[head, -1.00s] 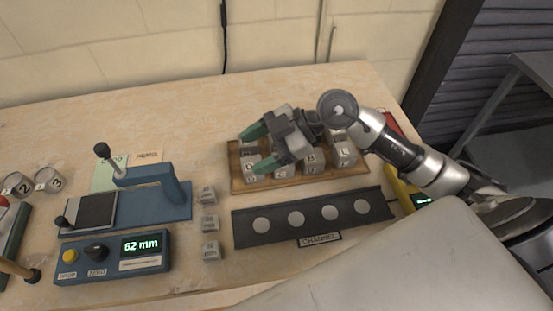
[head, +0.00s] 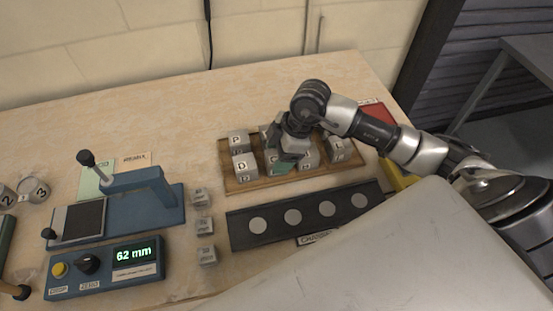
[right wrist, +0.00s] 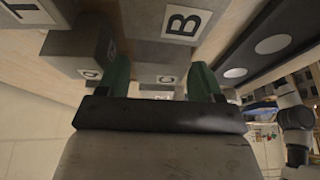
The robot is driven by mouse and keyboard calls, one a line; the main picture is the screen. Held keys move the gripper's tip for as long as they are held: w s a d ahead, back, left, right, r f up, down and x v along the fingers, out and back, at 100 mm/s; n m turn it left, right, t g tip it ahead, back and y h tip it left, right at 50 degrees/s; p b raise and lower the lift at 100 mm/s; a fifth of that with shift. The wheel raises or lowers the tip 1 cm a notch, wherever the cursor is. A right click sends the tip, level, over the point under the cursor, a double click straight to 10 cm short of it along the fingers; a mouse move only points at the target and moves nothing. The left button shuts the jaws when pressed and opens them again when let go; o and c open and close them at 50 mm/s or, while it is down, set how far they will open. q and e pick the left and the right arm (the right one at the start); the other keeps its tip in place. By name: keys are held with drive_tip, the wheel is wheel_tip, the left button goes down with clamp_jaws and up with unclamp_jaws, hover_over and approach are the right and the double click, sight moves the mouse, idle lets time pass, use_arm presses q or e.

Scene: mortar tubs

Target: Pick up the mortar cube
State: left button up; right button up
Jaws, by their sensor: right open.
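Several grey cubes with letter and number labels stand on a wooden tray (head: 262,184). They include a P cube (head: 238,142), a D cube (head: 244,168) and an L cube (head: 339,151). Which one the task means is not clear. My right gripper (head: 281,160) is low among the middle cubes, hiding part of them. In the right wrist view its green fingers are apart (right wrist: 161,80), with a B cube (right wrist: 165,22) ahead and another cube (right wrist: 78,52) beside the left finger. I cannot tell whether they touch a cube. My left gripper is out of view.
A dark strip with several pale discs (head: 308,213) lies in front of the tray. Three small grey blocks (head: 204,227) stand left of it. A blue press (head: 145,195) and a display box reading 62 mm (head: 105,268) are further left. The table behind the tray is clear.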

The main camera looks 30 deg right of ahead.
sight(277, 156)
drive_tip(key=x, duration=0.3)
drive_tip(key=shift+f, duration=0.1)
drive_tip(key=shift+c, duration=0.5)
drive_tip(key=c, duration=0.7)
drive_tip(key=shift+c, duration=0.2)
